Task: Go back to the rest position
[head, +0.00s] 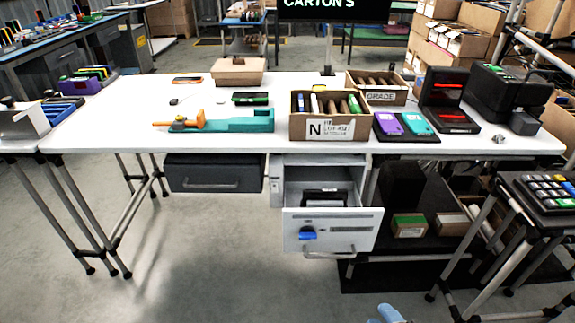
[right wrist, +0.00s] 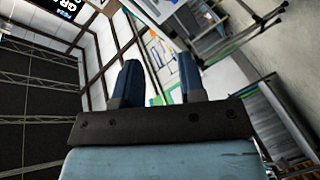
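My right gripper (right wrist: 160,70) shows in the right wrist view with its two dark blue fingers apart and nothing between them. It points up toward the ceiling and wall, away from the table. In the head view only a light blue part of my right arm's end shows at the bottom edge, well below and in front of the open drawer (head: 331,231). My left gripper is not in either view.
A white table (head: 240,150) carries cartons, a teal tool holder (head: 245,124), phones and black cases. The drawer under it is pulled out and holds a dark object. The floor at left front is clear.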

